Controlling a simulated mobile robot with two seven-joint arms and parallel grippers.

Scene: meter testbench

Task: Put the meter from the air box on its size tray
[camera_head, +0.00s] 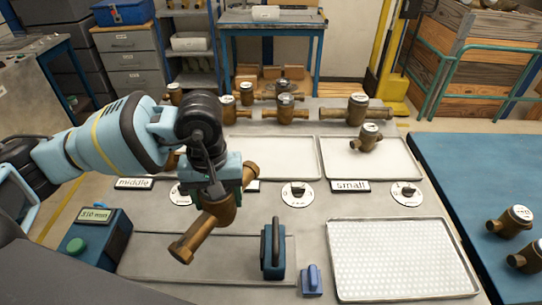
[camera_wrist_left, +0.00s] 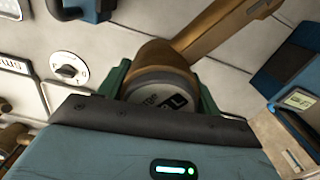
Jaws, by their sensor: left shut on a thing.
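My left gripper (camera_head: 228,187) is shut on a brass meter (camera_head: 207,232), held tilted above the bench, its long pipe end pointing down and left. In the left wrist view, the jaws (camera_wrist_left: 160,88) grip around the meter's grey cap (camera_wrist_left: 160,98), whose lettering is partly readable and seems to end in "rge". The centre tray (camera_head: 270,138) is empty where visible; its label (camera_head: 252,186) is mostly hidden by the arm. The right tray (camera_head: 412,178), labelled "small", holds one meter (camera_head: 367,138). The "middle" label (camera_head: 135,183) stands at left. I cannot tell which part is the air box.
Several brass meters stand along the back. A blue table (camera_head: 480,180) with meters is at right.

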